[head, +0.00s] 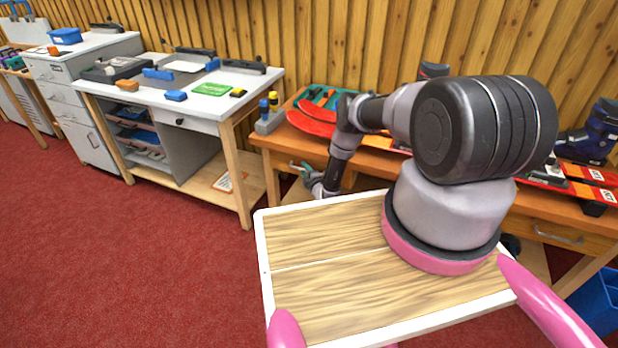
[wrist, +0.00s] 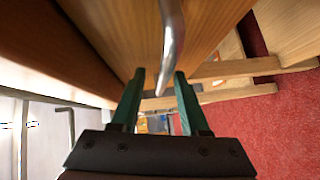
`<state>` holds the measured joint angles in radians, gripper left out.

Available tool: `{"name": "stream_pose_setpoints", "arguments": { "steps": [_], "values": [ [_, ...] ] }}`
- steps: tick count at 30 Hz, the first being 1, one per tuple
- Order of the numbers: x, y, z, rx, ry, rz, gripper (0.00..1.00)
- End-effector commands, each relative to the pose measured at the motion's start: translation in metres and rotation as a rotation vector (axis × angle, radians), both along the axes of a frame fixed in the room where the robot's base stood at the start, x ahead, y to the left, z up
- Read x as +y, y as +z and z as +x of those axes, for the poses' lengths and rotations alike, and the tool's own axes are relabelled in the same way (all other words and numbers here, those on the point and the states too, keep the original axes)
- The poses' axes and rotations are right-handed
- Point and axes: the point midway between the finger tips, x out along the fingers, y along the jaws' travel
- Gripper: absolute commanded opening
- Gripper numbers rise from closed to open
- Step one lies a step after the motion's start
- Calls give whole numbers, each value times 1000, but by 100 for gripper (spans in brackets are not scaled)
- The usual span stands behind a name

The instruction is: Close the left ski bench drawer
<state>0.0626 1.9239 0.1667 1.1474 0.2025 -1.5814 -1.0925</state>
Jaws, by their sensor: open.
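The ski bench (head: 275,141) is the orange wooden bench behind my arm in the head view. Its left drawer is mostly hidden there by my arm and tray, so how far it stands open cannot be told. The wrist view shows a wooden front (wrist: 215,25), apparently the drawer's, with a curved silver handle (wrist: 172,45). My gripper (head: 297,168) is at the bench's left front, below the top. In the wrist view my gripper (wrist: 160,78) is open, its two green fingers on either side of the handle's line of sight; contact cannot be told.
The ski bench's right drawer (head: 560,235) has a silver handle. A white-topped workbench (head: 205,88) stands to the left. A blue bin (head: 600,300) is at right. Red carpet is clear at front left.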

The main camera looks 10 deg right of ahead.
Motion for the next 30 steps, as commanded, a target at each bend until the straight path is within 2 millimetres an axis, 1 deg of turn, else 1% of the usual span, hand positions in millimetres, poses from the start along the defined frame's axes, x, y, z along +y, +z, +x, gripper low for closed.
{"name": "stream_pose_setpoints", "arguments": {
  "steps": [3,9,12,15,20,30],
  "values": [
    [-4,1,-24,8,-1,2,45],
    [-11,6,-64,10,-3,1,45],
    [-14,8,-79,10,-2,1,45],
    [-15,9,-89,10,-1,1,45],
    [-15,11,-94,8,0,1,45],
    [-15,10,-94,8,0,1,45]
  ]
}}
